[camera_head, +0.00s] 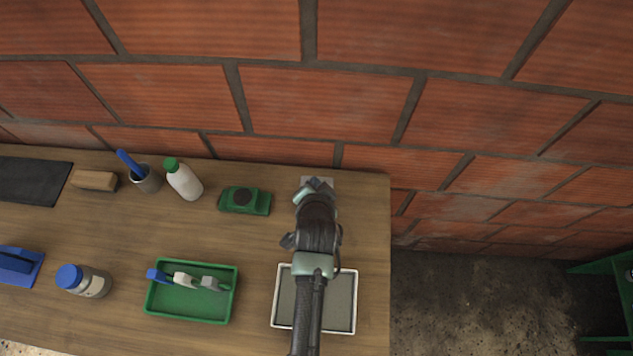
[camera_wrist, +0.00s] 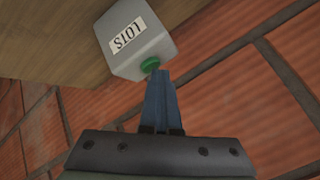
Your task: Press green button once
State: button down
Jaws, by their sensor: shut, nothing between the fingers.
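The green button (camera_wrist: 150,64) sits on a grey box with a white label reading "LOTS" (camera_wrist: 136,44) in the wrist view. My gripper (camera_wrist: 160,76) is shut with nothing between its blue fingers. Its fingertips are right at the lower edge of the button; I cannot tell whether they touch it. In the head view a little of the grey box (camera_head: 318,181) shows at the back right of the table, behind my gripper (camera_head: 316,184), and the button is hidden there.
A grey tray with a white rim (camera_head: 274,300) lies under my arm. A green device (camera_head: 245,200), a white bottle (camera_head: 184,181) and a green tray with clips (camera_head: 190,309) stand to the left. A brick wall (camera_head: 310,100) rises behind; the table (camera_head: 372,225) ends just to the right.

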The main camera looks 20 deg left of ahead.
jog(key=shift+r+p, duration=0.85)
jog(key=shift+p, duration=0.05)
notch_tip(320, 180, up, 5)
jog(key=p, duration=0.4)
jog(key=shift+p, duration=0.3)
dwell(0.4)
